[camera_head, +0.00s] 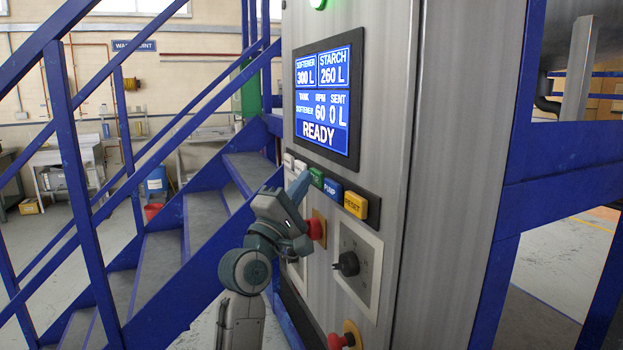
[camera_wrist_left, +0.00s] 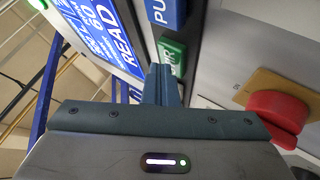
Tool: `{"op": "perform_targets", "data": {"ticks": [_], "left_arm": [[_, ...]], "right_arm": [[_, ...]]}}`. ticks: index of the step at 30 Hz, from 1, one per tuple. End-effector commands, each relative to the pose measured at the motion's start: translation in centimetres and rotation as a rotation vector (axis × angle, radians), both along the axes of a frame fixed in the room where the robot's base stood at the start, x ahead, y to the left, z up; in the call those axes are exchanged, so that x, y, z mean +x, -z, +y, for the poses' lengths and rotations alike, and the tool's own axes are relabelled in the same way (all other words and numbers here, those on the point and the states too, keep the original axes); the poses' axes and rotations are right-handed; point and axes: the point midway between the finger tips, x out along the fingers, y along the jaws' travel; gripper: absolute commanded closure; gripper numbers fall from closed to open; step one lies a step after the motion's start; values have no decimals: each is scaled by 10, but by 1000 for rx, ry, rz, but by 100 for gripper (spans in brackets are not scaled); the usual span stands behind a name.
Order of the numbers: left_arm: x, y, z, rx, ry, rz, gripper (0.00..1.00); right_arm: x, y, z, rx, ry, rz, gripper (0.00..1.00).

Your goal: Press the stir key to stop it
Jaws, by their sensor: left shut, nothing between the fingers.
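A row of keys runs along the cabinet below the screen. The green key (camera_head: 316,178), whose label ends in "IR" in the wrist view (camera_wrist_left: 173,50), sits left of the blue PUMP key (camera_head: 332,190). My left gripper (camera_head: 301,180) is shut and empty, its fingertips just in front of the green key. In the wrist view the closed fingertips (camera_wrist_left: 161,72) cover part of the green key; I cannot tell whether they touch it. The screen (camera_head: 323,100) shows softener 300 L, starch 260 L, RPM 60, sent 0 L and READY. My right gripper is not in view.
A yellow RESET key (camera_head: 356,204) is right of PUMP; white keys (camera_head: 294,163) are to the left. Below are a red mushroom button (camera_head: 316,229), a black knob (camera_head: 347,264) and another red button (camera_head: 340,340). Blue-railed stairs (camera_head: 160,262) stand left of the cabinet.

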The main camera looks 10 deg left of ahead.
Motion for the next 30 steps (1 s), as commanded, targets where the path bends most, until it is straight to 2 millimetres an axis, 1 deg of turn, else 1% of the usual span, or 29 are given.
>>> {"op": "perform_targets", "data": {"ticks": [9, 20, 30], "left_arm": [[-9, 0, 13, 0, 0, 1, 100], [-10, 0, 15, 0, 0, 1, 100], [-27, -1, 41, 3, -2, 1, 100]], "right_arm": [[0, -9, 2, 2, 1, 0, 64], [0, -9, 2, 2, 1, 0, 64], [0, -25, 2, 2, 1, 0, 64]]}}
